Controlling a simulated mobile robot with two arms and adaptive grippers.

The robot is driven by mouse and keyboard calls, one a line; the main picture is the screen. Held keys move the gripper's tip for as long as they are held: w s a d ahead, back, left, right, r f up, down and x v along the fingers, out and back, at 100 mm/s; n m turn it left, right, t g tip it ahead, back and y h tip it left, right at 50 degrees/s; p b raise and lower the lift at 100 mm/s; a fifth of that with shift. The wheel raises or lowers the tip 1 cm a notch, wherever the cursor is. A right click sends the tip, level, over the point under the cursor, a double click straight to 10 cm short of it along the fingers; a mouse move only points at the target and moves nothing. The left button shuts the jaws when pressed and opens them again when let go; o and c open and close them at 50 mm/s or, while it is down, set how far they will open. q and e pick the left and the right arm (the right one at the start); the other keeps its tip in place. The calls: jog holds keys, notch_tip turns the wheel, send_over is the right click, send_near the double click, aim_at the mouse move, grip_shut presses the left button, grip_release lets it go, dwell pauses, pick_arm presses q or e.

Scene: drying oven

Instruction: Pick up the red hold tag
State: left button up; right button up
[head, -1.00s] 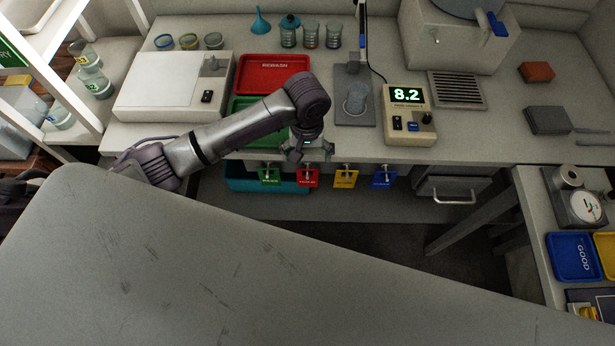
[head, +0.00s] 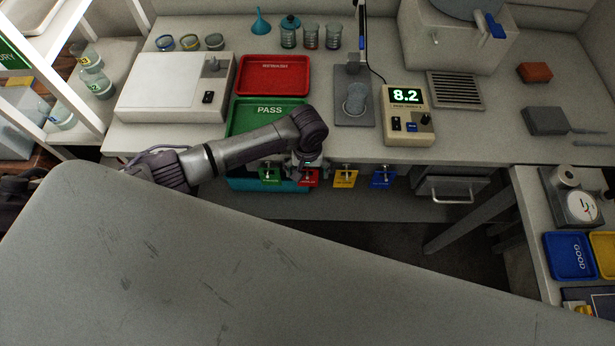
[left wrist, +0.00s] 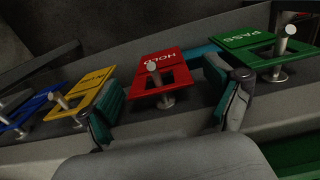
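The red hold tag (head: 308,181) hangs on a peg at the front edge of the bench. It also shows in the left wrist view (left wrist: 170,62), flat red with white HOLD lettering, a cut-out and a round metal peg through it. My left gripper (head: 308,168) is right at the tag and partly covers it in the head view. In the left wrist view its two teal-padded fingers (left wrist: 168,98) are spread apart, one on either side of the tag's lower part, with gaps visible. My right gripper is not in view.
A green PASS tag (head: 269,177) hangs left of the red one. A yellow tag (head: 345,180) and a blue tag (head: 383,181) hang to the right. A green tray (head: 240,122) and a red tray (head: 245,88) lie on the bench behind. A teal bin (head: 240,184) is below.

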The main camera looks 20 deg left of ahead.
pick_arm(q)
jog(key=c, duration=0.7)
jog(key=shift+r, duration=0.15)
jog(key=shift+r+b, duration=0.3)
jog(key=shift+r, duration=0.3)
jog(key=s+d, duration=0.1)
jog(key=s, duration=0.4)
jog(key=s+d+b, duration=0.1)
jog(key=s+d, duration=0.1)
jog(key=s, duration=0.4)
jog(key=s+d+b, duration=0.1)
jog(key=s+d, duration=0.1)
jog(key=s, duration=0.4)
jog(key=shift+s, duration=0.15)
